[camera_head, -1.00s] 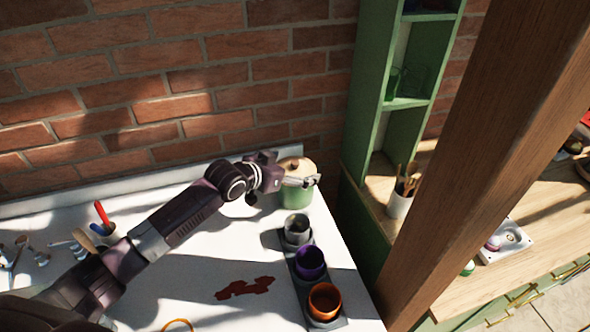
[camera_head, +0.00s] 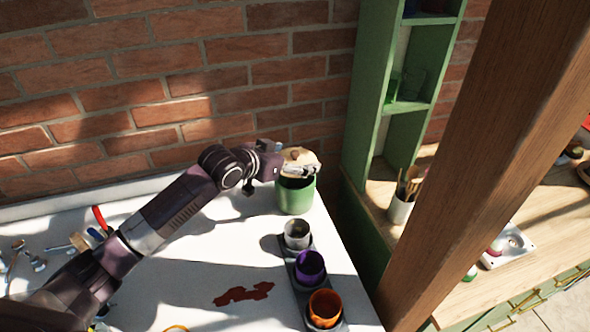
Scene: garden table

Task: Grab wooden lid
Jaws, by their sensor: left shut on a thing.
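The wooden lid (camera_head: 304,159) is round and pale, with a darker knob on top. My left gripper (camera_head: 298,170) is shut on it and holds it tilted above the green pot (camera_head: 295,197). The pot stands upright at the back right of the white table, and its dark opening shows under the lid and gripper. The fingers partly hide the lid, so the exact grip is hard to see. My right gripper is out of view.
A dark tray (camera_head: 330,272) with a grey cup (camera_head: 297,235), a purple cup (camera_head: 310,266) and an orange cup (camera_head: 325,307) stands in front of the pot. Tools lie at the left. A brick wall (camera_head: 150,90) is behind; a wooden post (camera_head: 480,160) is at the right.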

